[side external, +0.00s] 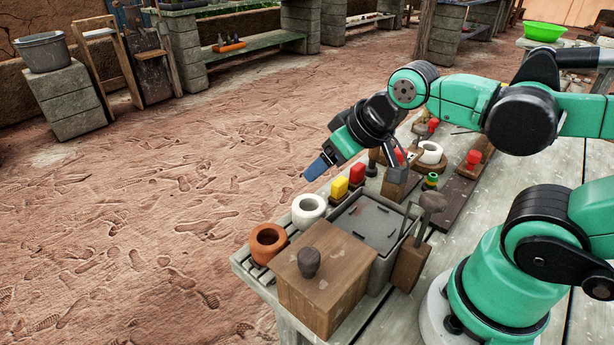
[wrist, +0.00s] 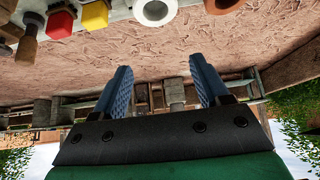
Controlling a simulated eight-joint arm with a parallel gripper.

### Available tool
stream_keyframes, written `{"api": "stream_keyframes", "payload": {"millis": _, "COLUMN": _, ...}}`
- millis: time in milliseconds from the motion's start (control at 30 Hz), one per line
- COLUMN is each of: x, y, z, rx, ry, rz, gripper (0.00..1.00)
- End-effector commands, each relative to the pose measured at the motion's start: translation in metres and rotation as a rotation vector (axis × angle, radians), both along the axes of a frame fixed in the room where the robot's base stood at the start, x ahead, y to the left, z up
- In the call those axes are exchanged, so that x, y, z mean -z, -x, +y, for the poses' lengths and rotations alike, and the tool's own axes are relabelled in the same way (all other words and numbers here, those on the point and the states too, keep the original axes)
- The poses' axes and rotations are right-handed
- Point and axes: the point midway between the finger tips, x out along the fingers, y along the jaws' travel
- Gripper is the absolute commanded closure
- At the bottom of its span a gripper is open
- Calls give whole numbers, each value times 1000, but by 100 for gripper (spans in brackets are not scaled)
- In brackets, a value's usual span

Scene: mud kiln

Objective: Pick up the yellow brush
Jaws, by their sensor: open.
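The yellow brush (side external: 339,188) stands on the table's far edge, between a white ring-shaped pot and a red block-like piece. In the wrist view the yellow brush (wrist: 95,15) is at the top left, with the red piece (wrist: 59,25) beside it. My gripper (side external: 318,168) is above and slightly left of the brush in the side view, tilted outward past the table edge. In the wrist view my gripper (wrist: 160,82) has its two blue fingers apart with nothing between them. It is not touching the brush.
A white pot (side external: 308,210) and a terracotta pot (side external: 268,242) stand left of the brush. A grey crate (side external: 375,222) and a wooden box (side external: 320,283) are in front. More red-topped tools and blocks crowd the table to the right. Beyond the edge is open mud floor.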

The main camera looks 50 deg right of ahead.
Motion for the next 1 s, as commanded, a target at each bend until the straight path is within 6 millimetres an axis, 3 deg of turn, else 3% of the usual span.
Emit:
{"api": "stream_keyframes", "payload": {"millis": 167, "x": 0, "y": -2, "z": -3, "rx": 3, "ry": 5, "rz": 18, "gripper": 32}}
{"api": "stream_keyframes", "payload": {"millis": 367, "x": 8, "y": -16, "z": -23, "rx": 16, "ry": 33, "rz": 169, "gripper": 32}}
{"api": "stream_keyframes", "payload": {"millis": 700, "x": 57, "y": -38, "z": -73, "rx": 11, "ry": 23, "rz": 519, "gripper": 32}}
{"api": "stream_keyframes", "payload": {"millis": 1000, "x": 81, "y": -38, "z": -88, "rx": 0, "ry": 0, "rz": 622, "gripper": 32}}
